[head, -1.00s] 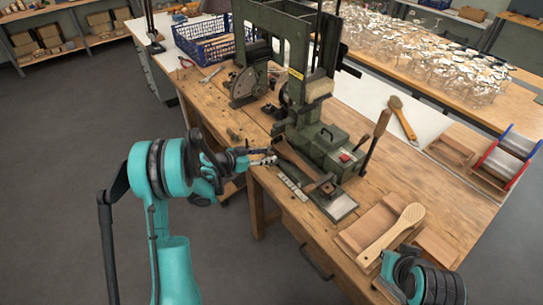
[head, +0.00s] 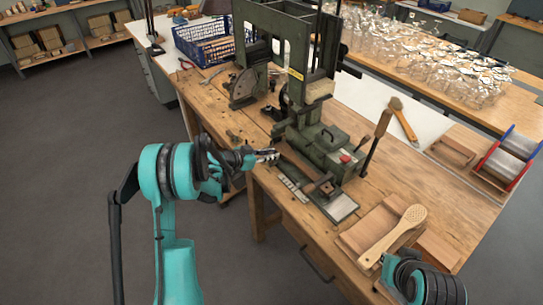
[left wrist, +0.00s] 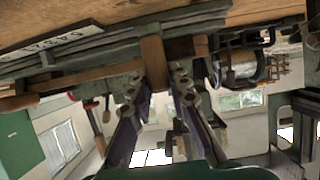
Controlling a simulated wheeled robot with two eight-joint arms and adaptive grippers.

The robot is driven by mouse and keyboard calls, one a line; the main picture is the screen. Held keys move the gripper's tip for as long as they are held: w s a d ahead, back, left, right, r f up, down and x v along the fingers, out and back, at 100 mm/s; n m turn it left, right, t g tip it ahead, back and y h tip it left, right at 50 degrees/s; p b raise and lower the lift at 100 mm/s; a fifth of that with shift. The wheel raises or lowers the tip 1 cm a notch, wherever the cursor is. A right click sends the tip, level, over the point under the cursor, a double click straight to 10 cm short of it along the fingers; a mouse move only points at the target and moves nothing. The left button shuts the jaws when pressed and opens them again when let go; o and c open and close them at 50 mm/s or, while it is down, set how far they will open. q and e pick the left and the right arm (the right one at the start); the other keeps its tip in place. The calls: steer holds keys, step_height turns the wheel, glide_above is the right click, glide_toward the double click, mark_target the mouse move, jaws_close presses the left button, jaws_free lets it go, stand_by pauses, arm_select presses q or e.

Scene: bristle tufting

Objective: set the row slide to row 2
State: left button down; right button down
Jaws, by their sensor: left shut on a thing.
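The row slide's rail (head: 302,176) lies along the front of the green machine, with a pale marked strip (head: 289,183) beside it. The strip also shows in the left wrist view (left wrist: 50,43), but I cannot read which row is set. My left gripper (head: 268,155) is at the left end of the rail. In the left wrist view its fingers (left wrist: 160,80) are shut on a wooden handle (left wrist: 154,62) at the slide. The fingers partly hide the handle. My right arm shows at the lower right edge of the head view, with its gripper out of sight.
The green tufting machine (head: 322,143) stands behind the rail, with an upright wooden-handled lever (head: 382,124) at its right. A brush body (head: 394,232) lies on wooden blocks at the front right. A blue crate (head: 205,40) stands at the back left.

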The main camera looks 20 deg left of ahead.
arm_select(q)
steer(key=shift+w+a, duration=0.35)
steer(key=shift+a, duration=0.15)
steer(key=c, duration=1.4)
jaws_free()
steer(key=v, duration=1.2)
